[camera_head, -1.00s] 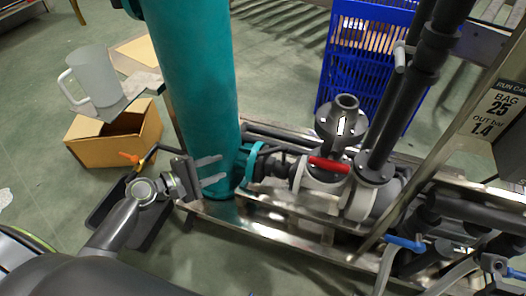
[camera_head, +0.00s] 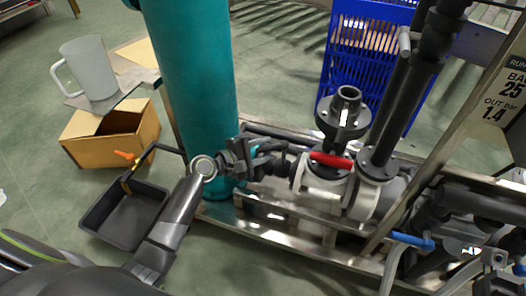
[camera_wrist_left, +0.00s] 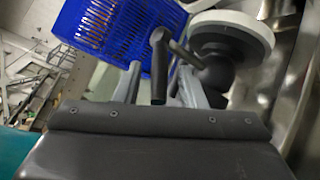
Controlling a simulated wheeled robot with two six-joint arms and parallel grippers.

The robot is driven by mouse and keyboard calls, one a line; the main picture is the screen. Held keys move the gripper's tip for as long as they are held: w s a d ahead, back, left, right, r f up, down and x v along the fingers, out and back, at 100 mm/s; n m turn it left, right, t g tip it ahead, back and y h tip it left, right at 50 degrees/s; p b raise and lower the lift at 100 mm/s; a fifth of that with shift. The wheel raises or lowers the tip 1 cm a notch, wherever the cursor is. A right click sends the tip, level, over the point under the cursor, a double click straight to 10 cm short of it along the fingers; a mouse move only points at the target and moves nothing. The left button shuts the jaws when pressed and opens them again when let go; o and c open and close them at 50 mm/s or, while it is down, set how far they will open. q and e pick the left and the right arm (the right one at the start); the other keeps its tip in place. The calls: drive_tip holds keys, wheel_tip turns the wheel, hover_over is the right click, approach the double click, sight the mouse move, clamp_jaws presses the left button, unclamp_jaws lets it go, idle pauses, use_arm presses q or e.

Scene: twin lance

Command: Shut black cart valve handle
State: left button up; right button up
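The black valve handle (camera_wrist_left: 159,68) shows in the left wrist view as a dark bar with a rounded elbow at its top, joined to a dark valve body. My left gripper (camera_wrist_left: 160,88) has its two grey fingers on either side of this bar, with gaps visible, so it is open around the handle. In the head view my left gripper (camera_head: 266,160) is at the dark pipework just right of the teal column; the fingers and dark parts overlap there, and the handle is hard to make out. My right gripper is not in view.
The teal column (camera_head: 190,80) stands close behind my left wrist. A red-handled valve (camera_head: 330,160) and upright black pipes are to the right, and a blue lever (camera_head: 412,241) lower right. A blue crate (camera_head: 345,55), cardboard box (camera_head: 125,148) and black tray (camera_head: 128,218) stand around the cart.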

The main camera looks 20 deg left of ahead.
use_arm(q)
drive_tip(key=shift+w, duration=0.15)
drive_tip(key=shift+a, duration=0.1)
clamp_jaws()
drive_tip(key=shift+r, duration=0.1)
